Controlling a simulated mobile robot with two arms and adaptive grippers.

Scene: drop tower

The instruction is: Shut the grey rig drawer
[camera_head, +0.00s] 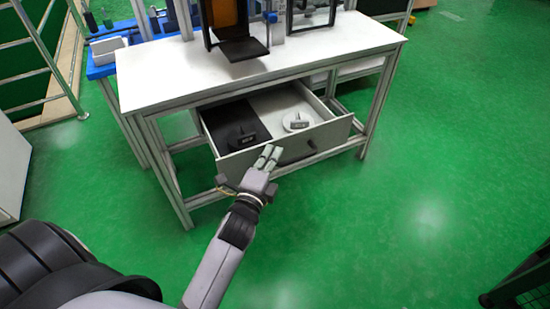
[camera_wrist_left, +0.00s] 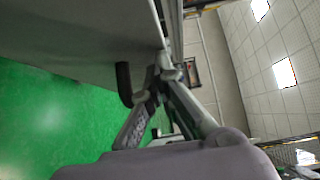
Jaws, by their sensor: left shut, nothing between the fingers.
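The grey rig drawer (camera_head: 329,138) hangs open under the white-topped table. Inside it, a dark object (camera_head: 243,138) lies on a black left part and another (camera_head: 297,122) sits on a round white base at the right. A dark handle (camera_head: 299,152) is on the drawer front. My left gripper (camera_head: 268,154) is shut and empty, at the drawer front left of the handle. In the left wrist view the fingers (camera_wrist_left: 156,84) are close to the drawer front (camera_wrist_left: 80,35), beside the dark handle (camera_wrist_left: 123,84); I cannot tell whether they touch. My right gripper is not in view.
The white table (camera_head: 340,42) carries a dark frame with an orange panel (camera_head: 228,20). A blue bench (camera_head: 100,70) with a grey bin (camera_head: 109,50) stands behind at the left, near railings.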

